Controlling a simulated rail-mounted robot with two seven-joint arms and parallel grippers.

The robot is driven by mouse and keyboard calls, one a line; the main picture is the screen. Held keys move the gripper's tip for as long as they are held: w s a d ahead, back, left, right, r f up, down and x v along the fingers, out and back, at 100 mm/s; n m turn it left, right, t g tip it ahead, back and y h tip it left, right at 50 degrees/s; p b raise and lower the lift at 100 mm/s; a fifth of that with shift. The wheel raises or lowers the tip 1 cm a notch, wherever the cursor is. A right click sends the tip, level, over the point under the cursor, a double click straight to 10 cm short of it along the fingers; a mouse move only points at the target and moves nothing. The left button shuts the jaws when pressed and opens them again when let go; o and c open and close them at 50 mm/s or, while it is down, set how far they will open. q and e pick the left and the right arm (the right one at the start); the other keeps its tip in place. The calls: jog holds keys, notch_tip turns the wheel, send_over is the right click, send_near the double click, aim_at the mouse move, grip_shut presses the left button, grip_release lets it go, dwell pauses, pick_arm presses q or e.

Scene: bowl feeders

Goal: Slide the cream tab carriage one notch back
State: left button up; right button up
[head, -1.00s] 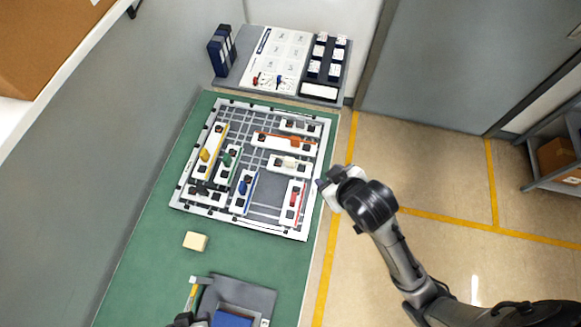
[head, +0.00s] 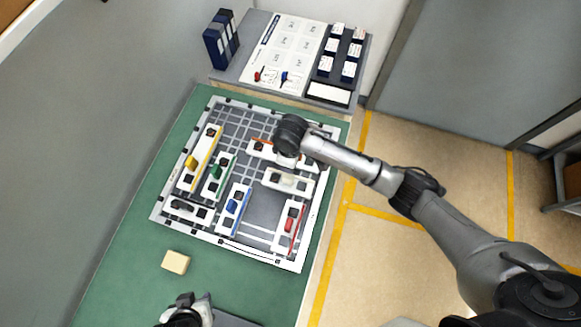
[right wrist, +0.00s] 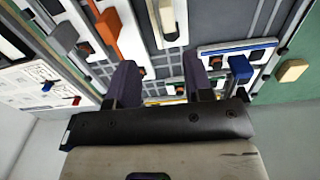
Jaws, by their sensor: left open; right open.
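The cream tab carriage (head: 272,178), a white block with a cream tab, lies on the grey slotted board (head: 215,250), just in front of the orange tab carriage (head: 257,146). It also shows at the top of the right wrist view (right wrist: 168,17). My right gripper (right wrist: 162,72) is open and empty between its dark fingers. In the head view, its wrist hangs over the board behind the cream tab carriage and covers part of the orange one; the fingertips are hidden. My left gripper (head: 200,303) is open at the bottom edge, off the board.
Carriages with yellow (head: 191,162), green (head: 216,171), blue (head: 233,207) and red (head: 289,223) tabs share the board. A tan block (head: 175,262) lies on the green mat. A grey tray with a printed sheet (head: 285,45) and dark binders (head: 218,45) stand behind.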

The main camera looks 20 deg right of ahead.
aim_at(290, 177)
jog(key=shift+s+a+f, duration=0.2)
jog(key=shift+s+f, duration=0.1)
jog(key=shift+f, duration=0.25)
jog(key=shift+s+a+f, duration=0.2)
jog(key=shift+s+f, duration=0.1)
jog(key=shift+f, duration=0.2)
notch_tip(290, 177, down, 12)
jog(key=shift+w+d+r+b, duration=0.1)
jog(key=shift+w+b, duration=0.05)
jog(key=shift+b, duration=0.35)
jog(key=shift+c, duration=0.3)
grip_shut()
